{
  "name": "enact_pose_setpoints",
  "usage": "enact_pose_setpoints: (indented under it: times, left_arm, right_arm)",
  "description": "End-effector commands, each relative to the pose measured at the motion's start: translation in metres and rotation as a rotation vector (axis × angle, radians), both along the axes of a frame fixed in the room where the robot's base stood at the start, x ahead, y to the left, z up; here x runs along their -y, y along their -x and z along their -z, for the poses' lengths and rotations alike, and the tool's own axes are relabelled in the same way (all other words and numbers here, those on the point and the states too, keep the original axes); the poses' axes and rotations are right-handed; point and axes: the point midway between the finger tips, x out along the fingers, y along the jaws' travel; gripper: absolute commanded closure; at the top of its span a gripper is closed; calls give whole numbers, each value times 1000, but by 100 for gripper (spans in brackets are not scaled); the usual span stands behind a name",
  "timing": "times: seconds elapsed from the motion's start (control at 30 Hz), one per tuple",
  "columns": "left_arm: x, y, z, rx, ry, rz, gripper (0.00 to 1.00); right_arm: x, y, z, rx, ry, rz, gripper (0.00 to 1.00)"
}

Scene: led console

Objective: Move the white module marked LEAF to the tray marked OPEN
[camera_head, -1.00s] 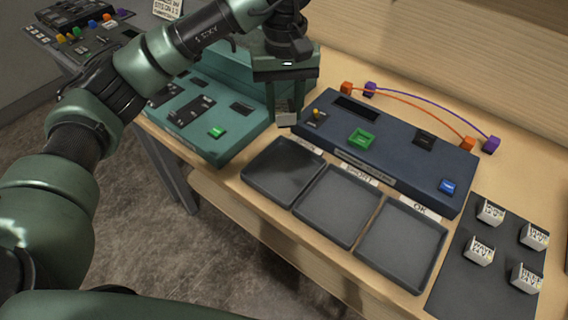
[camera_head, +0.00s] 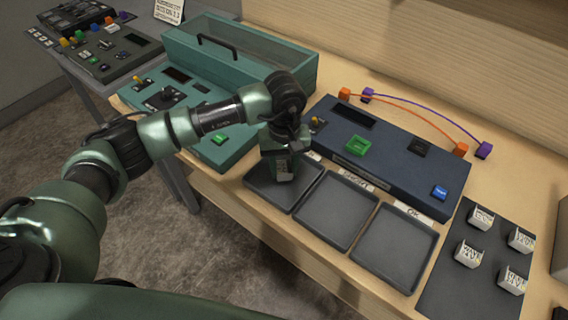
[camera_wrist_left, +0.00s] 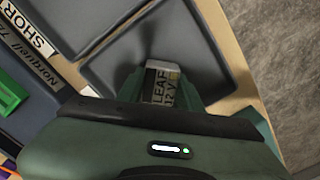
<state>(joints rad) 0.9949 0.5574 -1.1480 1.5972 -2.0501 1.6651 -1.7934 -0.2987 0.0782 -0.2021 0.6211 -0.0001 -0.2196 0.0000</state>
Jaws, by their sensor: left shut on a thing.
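The white module marked LEAF (camera_wrist_left: 161,84) is between the fingers of my left gripper (camera_head: 282,176), which is shut on it. In the left wrist view, the gripper (camera_wrist_left: 160,92) holds the module over the dark leftmost tray (camera_wrist_left: 200,45). In the head view my gripper is low over this tray (camera_head: 262,193); I cannot tell whether the module touches its floor. The label of this tray is mostly hidden behind my gripper, so OPEN is not readable now. My right gripper is not in view.
A middle tray marked SHORT (camera_head: 335,212) and a right tray marked OK (camera_head: 393,252) are empty. Behind them stands the blue console (camera_head: 395,168). Several white modules stand on a dark mat (camera_head: 450,290) at right. A teal console (camera_head: 205,112) is at left.

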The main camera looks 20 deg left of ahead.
Motion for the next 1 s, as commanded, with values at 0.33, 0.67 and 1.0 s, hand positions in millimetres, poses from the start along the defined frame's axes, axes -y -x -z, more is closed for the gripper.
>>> enact_pose_setpoints:
  times: [0.33, 0.67, 1.0]
  left_arm:
    - [0, -1, 4, 2, 0, -1, 100]
    - [0, -1, 2, 1, 0, -1, 42]
    - [-1, -2, -28, 8, 1, 0, 42]
  right_arm:
    - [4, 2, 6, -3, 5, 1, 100]
    - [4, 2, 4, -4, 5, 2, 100]
    - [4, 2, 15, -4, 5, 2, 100]
